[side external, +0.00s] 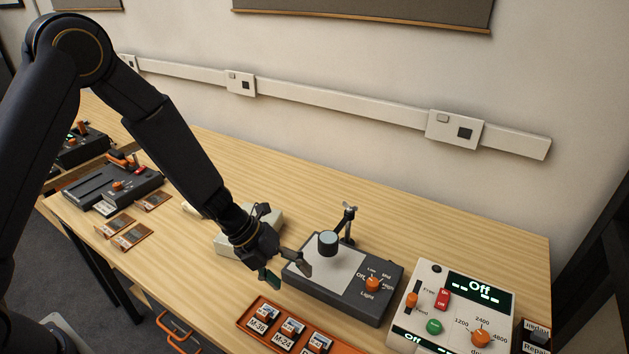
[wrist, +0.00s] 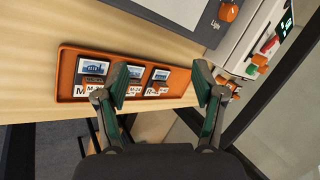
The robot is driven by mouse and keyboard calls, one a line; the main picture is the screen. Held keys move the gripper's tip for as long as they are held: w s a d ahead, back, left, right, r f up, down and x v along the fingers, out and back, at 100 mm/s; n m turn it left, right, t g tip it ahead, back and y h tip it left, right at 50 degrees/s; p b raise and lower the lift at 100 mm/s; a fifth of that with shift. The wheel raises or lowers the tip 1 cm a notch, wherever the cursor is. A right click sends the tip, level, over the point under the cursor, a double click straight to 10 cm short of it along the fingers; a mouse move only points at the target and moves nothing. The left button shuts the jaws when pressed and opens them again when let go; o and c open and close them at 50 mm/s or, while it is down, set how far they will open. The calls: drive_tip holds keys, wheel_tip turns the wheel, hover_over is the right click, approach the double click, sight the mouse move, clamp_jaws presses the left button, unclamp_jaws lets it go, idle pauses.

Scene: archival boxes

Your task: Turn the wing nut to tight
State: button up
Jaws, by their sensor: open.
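A small metal wing-shaped part, seemingly the wing nut (side external: 349,206), sits at the top of a dark post on the grey viewing device (side external: 340,293). The post also carries a dark round head (side external: 327,243) above the device's pale plate. The wing nut's setting is too small to read. My gripper (side external: 287,271) is open and empty, low at the device's left front, apart from the wing nut. In the wrist view my gripper (wrist: 160,78) has its fingers spread over the orange tray, with nothing between them. The wing nut is not in the wrist view.
The orange tray (side external: 245,318) with several labelled items lies at the front edge. A white control box (side external: 398,331) with an "Off" display stands to the right. A pale box (side external: 226,241) is behind my gripper. Other devices are at the far left.

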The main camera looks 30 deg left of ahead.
drive_tip(key=w+a+r+m+t+y, duration=0.2)
drive_tip(key=a+r+m+t+y, duration=0.15)
drive_tip(key=y, duration=0.25)
drive_tip(key=w+d+r+m+t+h, duration=0.1)
drive_tip(key=w+d+r+m+t, duration=0.3)
drive_tip(key=r+t, duration=0.45)
drive_tip(key=g, duration=0.1)
approach(348, 214)
drive_tip(key=shift+n, duration=0.45)
drive_tip(key=w, duration=0.9)
drive_tip(key=shift+w+d+f, duration=0.15)
drive_tip(key=shift+d+f, duration=0.05)
drive_tip(key=shift+f, duration=0.05)
drive_tip(key=c, duration=1.2)
